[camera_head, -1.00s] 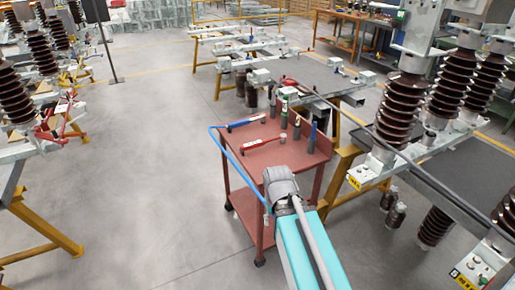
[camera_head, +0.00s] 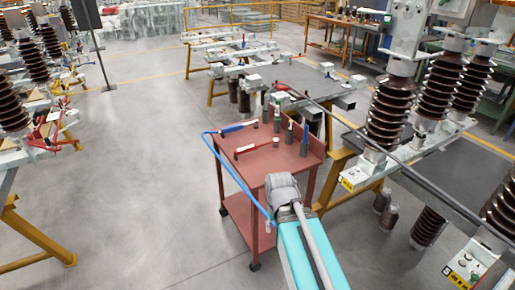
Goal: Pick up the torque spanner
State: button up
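A red trolley (camera_head: 290,157) stands ahead of me, with tools on its top shelf. A long tool with a red handle (camera_head: 257,147) lies across the shelf. A similar tool with a blue handle (camera_head: 239,127) lies behind it. Either could be the torque spanner; I cannot tell which from here. My teal arm, with a grey joint, reaches up from the bottom edge to the trolley's front edge. It covers part of the trolley's front. My gripper does not show, and neither long tool is seen to be held.
Several upright bottle-like items (camera_head: 289,132) stand along the trolley's right side. A blue hose or cable (camera_head: 230,167) runs beside my arm. Brown insulators (camera_head: 390,112) on a bench stand close at right. Clear grey floor (camera_head: 140,170) lies to the left.

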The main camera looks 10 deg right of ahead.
aim_at(275, 141)
jog(key=z, duration=0.05)
jog(key=i, duration=0.95)
jog(key=u, duration=0.05)
